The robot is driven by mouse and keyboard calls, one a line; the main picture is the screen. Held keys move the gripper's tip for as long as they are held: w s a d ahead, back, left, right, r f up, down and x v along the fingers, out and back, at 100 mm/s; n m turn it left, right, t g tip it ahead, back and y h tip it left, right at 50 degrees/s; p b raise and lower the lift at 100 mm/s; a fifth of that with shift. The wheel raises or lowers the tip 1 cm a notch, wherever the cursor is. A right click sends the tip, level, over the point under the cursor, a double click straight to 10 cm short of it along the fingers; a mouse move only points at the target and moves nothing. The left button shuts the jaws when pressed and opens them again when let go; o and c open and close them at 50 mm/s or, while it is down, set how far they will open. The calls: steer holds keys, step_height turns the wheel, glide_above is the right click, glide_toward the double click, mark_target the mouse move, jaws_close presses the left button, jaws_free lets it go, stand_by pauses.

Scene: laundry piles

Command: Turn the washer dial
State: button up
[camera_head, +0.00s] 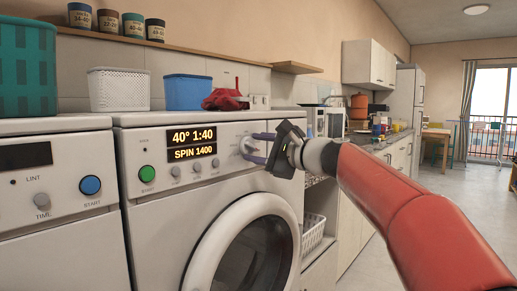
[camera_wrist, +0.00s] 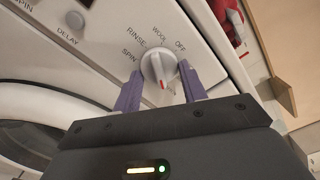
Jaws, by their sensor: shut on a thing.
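The washer (camera_head: 165,215) is white, with a round door and a display reading "40° 1:40" and "SPIN 1400". Its dial (camera_wrist: 155,62) is a pale round knob with a ridge and a red mark, in the upper middle of the wrist view. Labels SPIN, RINSE, WOOL and OFF stand around it. The dial also shows at the panel's right end in the head view (camera_head: 248,146). My gripper (camera_wrist: 161,72) has purple fingers, one on each side of the dial, and is shut on it. The exact finger contact is hard to see.
A second white machine (camera_head: 55,200) with a blue button stands at the left. A white basket (camera_head: 119,90), a blue bin (camera_head: 188,92) and a red cloth (camera_head: 225,99) sit on top. A green knob (camera_head: 147,174) is on the washer panel. The floor at right is clear.

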steer(key=shift+f, duration=0.1)
steer(key=o, duration=0.9)
steer(key=shift+o, duration=0.2)
steer(key=b+v, duration=0.2)
steer(key=v, duration=0.5)
steer(key=shift+s+d, duration=0.25)
steer(key=shift+d, duration=0.1)
